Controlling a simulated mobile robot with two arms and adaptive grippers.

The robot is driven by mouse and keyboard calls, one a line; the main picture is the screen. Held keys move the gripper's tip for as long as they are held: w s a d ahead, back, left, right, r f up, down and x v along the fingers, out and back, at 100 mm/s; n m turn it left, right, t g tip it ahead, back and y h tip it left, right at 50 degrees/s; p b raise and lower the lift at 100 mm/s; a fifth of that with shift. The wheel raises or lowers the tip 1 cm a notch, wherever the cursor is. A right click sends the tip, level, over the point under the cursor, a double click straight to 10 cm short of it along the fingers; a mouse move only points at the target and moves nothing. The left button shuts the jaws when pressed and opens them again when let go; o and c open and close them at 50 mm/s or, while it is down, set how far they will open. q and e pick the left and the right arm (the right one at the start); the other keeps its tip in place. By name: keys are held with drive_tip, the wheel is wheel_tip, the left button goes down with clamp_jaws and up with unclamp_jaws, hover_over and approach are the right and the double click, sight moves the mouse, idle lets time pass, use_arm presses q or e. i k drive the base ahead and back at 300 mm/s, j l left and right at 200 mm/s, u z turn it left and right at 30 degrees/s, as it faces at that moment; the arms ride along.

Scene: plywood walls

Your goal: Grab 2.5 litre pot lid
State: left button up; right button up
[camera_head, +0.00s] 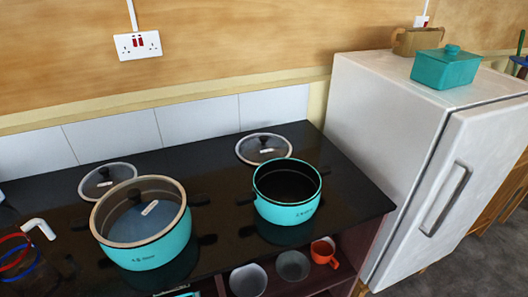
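A large turquoise pot (148,251) stands at the left of the black counter, with a glass lid (160,214) on it. A smaller turquoise pot (287,213) stands open to its right. One loose glass lid (278,143) with a dark knob lies flat behind the smaller pot. Another loose glass lid (117,170) lies behind the large pot, which partly hides it. The print on the pots is too small to read surely, so I cannot tell which lid is the 2.5 litre one. Neither of my grippers is in view.
A white fridge (385,122) stands right of the counter, with a turquoise lidded box (445,72) on top. A white hooked object (38,226) and red and blue rings are at the lower left. Mugs, one orange (325,252), sit below the counter. The counter's right end (355,198) is clear.

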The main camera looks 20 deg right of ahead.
sight(100, 180)
drive_tip(key=i+j+u, duration=0.1)
drive_tip(key=j+u, duration=0.25)
drive_tip(key=i+j+u, duration=0.15)
drive_tip(key=j+u, duration=0.2)
drive_tip(key=i+j+u, duration=0.2)
drive_tip(key=j+u, duration=0.15)
drive_tip(key=j, duration=0.1)
